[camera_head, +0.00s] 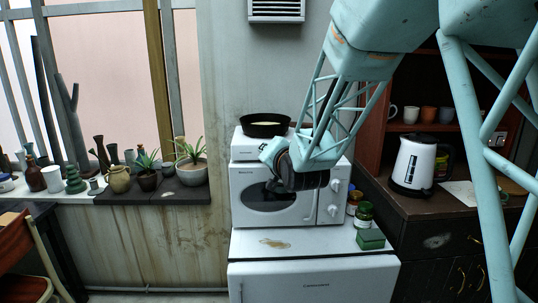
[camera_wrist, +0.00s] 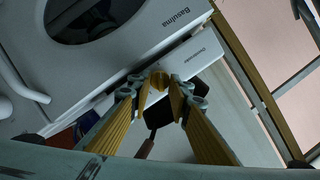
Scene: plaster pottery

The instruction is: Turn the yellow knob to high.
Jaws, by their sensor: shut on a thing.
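The yellow knob (camera_wrist: 159,79) is on the front face of a small white hotplate (camera_head: 245,148) that stands on top of the white microwave (camera_head: 245,181). In the wrist view my gripper (camera_wrist: 157,90) has its yellow fingers on either side of the knob, shut on it. The hotplate's front (camera_wrist: 190,58) shows just behind the fingertips. In the head view my gripper and wrist cover the knob and much of the hotplate's front. Which setting the knob points to cannot be read.
A black pan (camera_head: 265,124) with pale yellow contents sits on the hotplate. Jars (camera_head: 363,213) and a green box (camera_head: 370,239) stand on the white fridge (camera_head: 290,243). A white kettle (camera_head: 413,163) is on the right counter; potted plants (camera_head: 190,170) and vases line the left ledge.

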